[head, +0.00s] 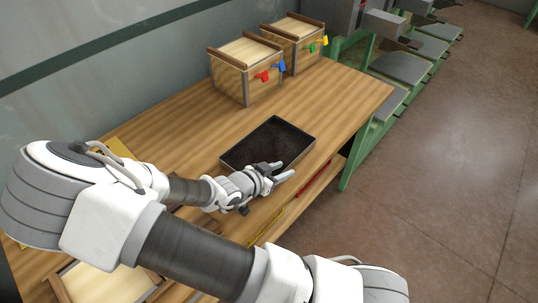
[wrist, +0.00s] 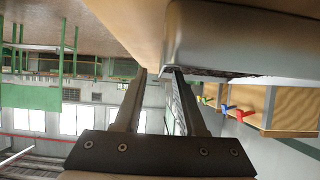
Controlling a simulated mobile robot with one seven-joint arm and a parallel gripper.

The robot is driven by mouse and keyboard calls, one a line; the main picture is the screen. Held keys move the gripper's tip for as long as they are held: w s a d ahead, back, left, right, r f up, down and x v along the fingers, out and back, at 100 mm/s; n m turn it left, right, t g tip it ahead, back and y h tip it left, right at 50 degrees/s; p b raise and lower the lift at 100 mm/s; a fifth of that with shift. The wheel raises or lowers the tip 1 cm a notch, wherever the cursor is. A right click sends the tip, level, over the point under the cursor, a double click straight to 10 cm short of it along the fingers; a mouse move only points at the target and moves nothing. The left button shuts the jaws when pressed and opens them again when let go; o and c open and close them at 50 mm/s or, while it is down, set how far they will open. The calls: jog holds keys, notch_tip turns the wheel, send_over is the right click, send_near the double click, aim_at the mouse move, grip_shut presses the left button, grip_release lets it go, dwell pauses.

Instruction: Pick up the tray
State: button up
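The tray (head: 258,138) is a dark, shallow rectangular box with a thin rim, lying flat on the wooden table. My gripper (head: 281,171) is at the tray's near edge, by its front right part. In the wrist view the grey outer wall of the tray (wrist: 225,40) fills the upper right, with a strip of its dark inside showing. The two fingers of my gripper (wrist: 158,72) are apart, with their tips close to the tray's rim. I cannot tell whether either finger touches the wall. Nothing is clamped between them.
The wooden table (head: 170,124) is bare around the tray. Two wooden boxes (head: 230,75) (head: 276,42) with coloured taps stand at the back. Another wooden box (head: 100,284) is at the lower left, partly behind my arm. Green-framed machines (head: 402,67) stand right of the table.

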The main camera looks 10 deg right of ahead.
aim_at(292, 163)
jog(key=b+x, duration=0.1)
jog(key=x, duration=0.1)
jog(key=r+b+x, duration=0.1)
jog(key=x, duration=0.1)
jog(key=shift+w+d+f, duration=0.2)
jog(key=shift+w+d, duration=0.2)
jog(key=shift+d, duration=0.05)
grip_shut()
jog(key=shift+r, duration=0.1)
dwell(1.0)
